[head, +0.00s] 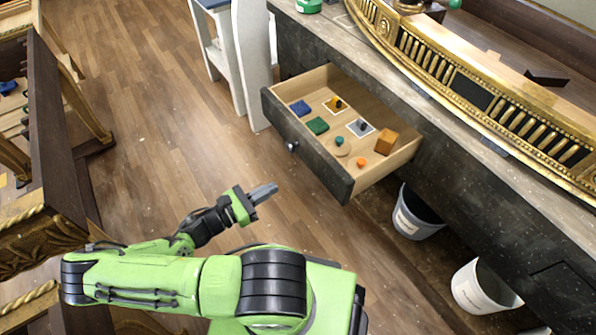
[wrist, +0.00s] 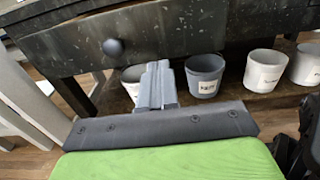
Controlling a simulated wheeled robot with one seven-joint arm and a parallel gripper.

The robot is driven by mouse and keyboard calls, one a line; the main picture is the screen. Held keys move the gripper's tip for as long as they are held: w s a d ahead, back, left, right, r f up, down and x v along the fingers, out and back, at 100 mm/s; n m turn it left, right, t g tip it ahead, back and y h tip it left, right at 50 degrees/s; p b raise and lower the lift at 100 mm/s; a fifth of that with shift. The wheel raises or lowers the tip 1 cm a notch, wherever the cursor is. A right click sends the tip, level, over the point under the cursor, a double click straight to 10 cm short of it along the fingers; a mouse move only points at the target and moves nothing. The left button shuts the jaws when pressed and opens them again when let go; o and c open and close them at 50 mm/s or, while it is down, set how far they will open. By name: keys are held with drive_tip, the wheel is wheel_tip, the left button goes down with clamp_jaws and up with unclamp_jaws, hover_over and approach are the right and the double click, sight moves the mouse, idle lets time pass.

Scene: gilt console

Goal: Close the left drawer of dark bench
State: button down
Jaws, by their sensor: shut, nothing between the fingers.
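The left drawer (head: 308,158) of the dark bench (head: 462,175) stands pulled out in the head view. Several small items lie inside it, among them an orange cube (head: 386,141), a blue block (head: 300,108) and a green block (head: 317,125). Its dark front has a round knob (head: 292,146), and the knob also shows at the upper left of the wrist view (wrist: 113,47). My gripper (head: 264,192) is shut and empty. It is in front of the drawer front, apart from it. In the wrist view my fingers (wrist: 157,85) appear below and right of the knob.
Buckets stand under the bench, one grey (head: 415,215) and one white (head: 480,287). A white stool (head: 240,60) stands by the bench's far end. A dark wooden piece of furniture (head: 48,130) is at the left. The wood floor (head: 165,110) between is clear.

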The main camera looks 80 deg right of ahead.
sight(316, 164)
drive_tip(key=b+x, duration=0.2)
drive_tip(key=x, duration=1)
drive_tip(key=shift+s+d+b, duration=0.2)
drive_tip(key=shift+s+b, duration=0.1)
drive_tip(key=shift+d, duration=0.1)
